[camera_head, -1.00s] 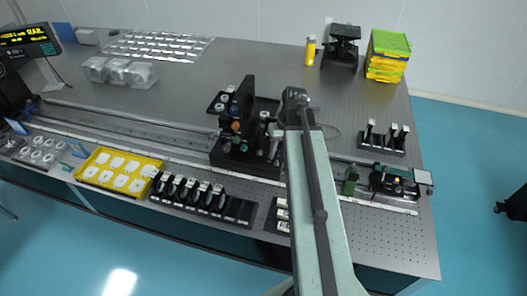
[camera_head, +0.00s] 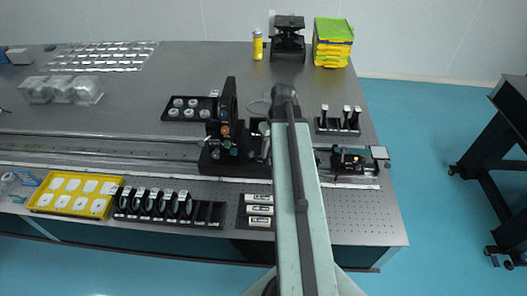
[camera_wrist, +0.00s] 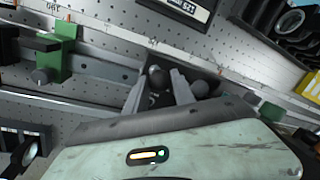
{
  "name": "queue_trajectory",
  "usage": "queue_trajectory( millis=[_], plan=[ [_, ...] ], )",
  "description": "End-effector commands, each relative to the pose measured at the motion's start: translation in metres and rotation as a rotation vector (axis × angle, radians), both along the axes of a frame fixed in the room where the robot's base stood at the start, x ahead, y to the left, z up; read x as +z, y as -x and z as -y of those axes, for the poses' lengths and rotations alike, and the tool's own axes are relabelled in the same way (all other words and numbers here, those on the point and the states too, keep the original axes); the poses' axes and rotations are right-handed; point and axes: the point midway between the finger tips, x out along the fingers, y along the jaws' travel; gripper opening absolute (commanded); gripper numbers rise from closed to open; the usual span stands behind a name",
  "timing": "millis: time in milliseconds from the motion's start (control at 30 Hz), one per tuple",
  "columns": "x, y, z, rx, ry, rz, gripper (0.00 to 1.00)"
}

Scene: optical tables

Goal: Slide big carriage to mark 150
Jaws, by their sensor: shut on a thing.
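The big carriage (camera_head: 212,160) is a wide black base on the long rail, with an upright black plate and round knobs on it. My arm covers its right side in the head view. My gripper (camera_wrist: 157,84) shows in the wrist view, its two grey fingers shut around a dark round knob (camera_wrist: 157,74). In the head view the fingers are hidden by my arm. A scale strip (camera_wrist: 20,5) runs beside the rail in the wrist view. It bears a small upside-down number that I cannot read surely.
A green block (camera_wrist: 60,50) stands on the rail in the wrist view. A black unit (camera_head: 350,162) sits at the rail's right end. A yellow tray (camera_head: 50,206), a black rack (camera_head: 205,214) and white-labelled boxes (camera_head: 259,210) lie in front. A cup tray (camera_head: 188,115) is behind.

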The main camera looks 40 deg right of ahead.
Motion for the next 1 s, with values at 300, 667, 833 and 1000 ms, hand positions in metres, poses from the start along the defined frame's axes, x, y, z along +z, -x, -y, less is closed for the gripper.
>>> queue_trajectory(
  millis=[300, 667, 833, 1000],
  plan=[
    [0.001, -0.002, 0.002, -0.001, 0.004, 0.006, 0.0],
    [0.001, -0.001, 0.001, 0.0, 0.002, 0.003, 0.52],
    [0.006, -0.001, 0.001, 0.001, 0.001, 0.002, 0.52],
    [0.031, -0.001, 0.005, 0.001, 0.001, 0.002, 0.52]
  ],
)
